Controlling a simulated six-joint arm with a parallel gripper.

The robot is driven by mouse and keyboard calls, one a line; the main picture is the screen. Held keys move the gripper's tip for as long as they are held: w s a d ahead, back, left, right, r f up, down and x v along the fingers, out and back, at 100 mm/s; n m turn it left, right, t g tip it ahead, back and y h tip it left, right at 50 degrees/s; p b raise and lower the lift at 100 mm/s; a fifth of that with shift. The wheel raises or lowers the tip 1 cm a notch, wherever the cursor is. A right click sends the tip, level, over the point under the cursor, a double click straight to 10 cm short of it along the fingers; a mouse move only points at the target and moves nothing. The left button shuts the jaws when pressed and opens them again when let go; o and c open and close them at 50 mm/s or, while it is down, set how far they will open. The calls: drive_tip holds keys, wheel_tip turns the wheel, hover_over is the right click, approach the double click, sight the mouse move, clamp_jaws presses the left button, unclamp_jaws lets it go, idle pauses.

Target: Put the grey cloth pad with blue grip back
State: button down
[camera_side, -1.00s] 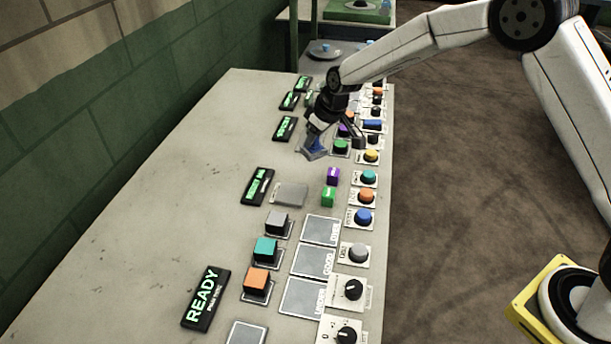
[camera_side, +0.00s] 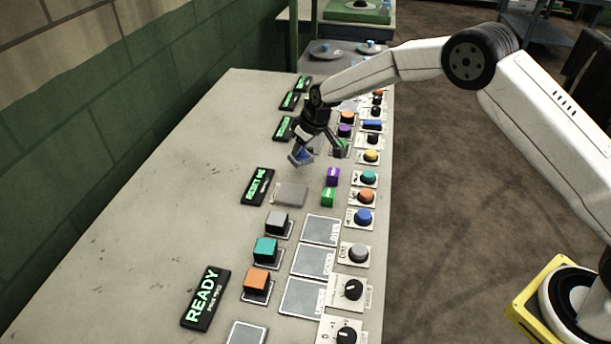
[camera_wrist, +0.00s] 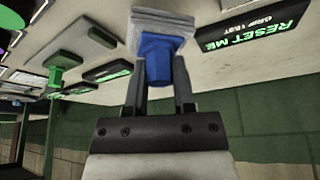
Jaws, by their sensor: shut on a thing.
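My gripper (camera_side: 305,150) is shut on the blue grip of the grey cloth pad (camera_side: 300,159), above the table behind the "RESET ME" sign's row in the side view. In the wrist view the blue grip (camera_wrist: 158,62) sits between the two fingers, and the grey pad (camera_wrist: 160,22) lies beyond the fingertips. Whether the pad touches the table cannot be told. A flat grey plate (camera_side: 291,194) lies on the table nearer the camera, beside the black "RESET ME" sign (camera_side: 257,187). The sign also shows at the right in the wrist view (camera_wrist: 262,28).
Purple (camera_side: 333,176) and green (camera_side: 328,197) blocks stand right of the grey plate. Grey, teal (camera_side: 265,250) and orange (camera_side: 257,281) cubes stand nearer. Buttons and knobs line the table's right edge. The left part of the table (camera_side: 180,190) is clear.

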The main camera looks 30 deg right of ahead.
sight(300, 156)
drive_tip(key=shift+w+f, duration=0.2)
drive_tip(key=shift+f, duration=1.5)
drive_tip(key=shift+f, duration=0.2)
drive_tip(key=shift+c, duration=2.2)
unclamp_jaws()
drive_tip(key=shift+r, duration=0.1)
drive_tip(key=v, duration=1.2)
drive_tip(key=shift+r, duration=0.1)
